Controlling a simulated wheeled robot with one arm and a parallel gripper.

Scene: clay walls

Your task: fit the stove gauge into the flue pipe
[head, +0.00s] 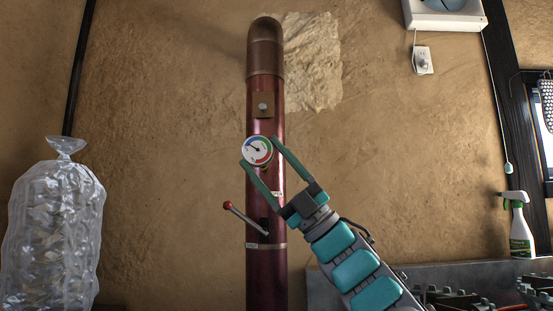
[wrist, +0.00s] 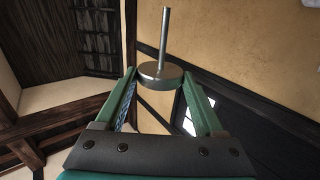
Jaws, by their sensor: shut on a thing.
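The stove gauge (head: 257,150) has a round white dial with coloured bands, facing the head camera. In the wrist view the gauge (wrist: 160,75) shows as a silver disc with a long thin stem pointing up in the picture. My gripper (head: 260,152) is shut on the gauge, with one green finger on either side of its disc; it also shows in the wrist view (wrist: 165,80). The flue pipe (head: 266,205) is dark red and upright, and the gauge overlaps it in the head view. The gap between gauge and pipe cannot be judged. No hole in the pipe is visible.
A brown plate with a knob (head: 263,106) is on the pipe above the gauge. A red-tipped lever (head: 244,216) sticks out left below it. A clear bag (head: 57,230) stands at left, a spray bottle (head: 519,225) at right. The wall beside the pipe is clear.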

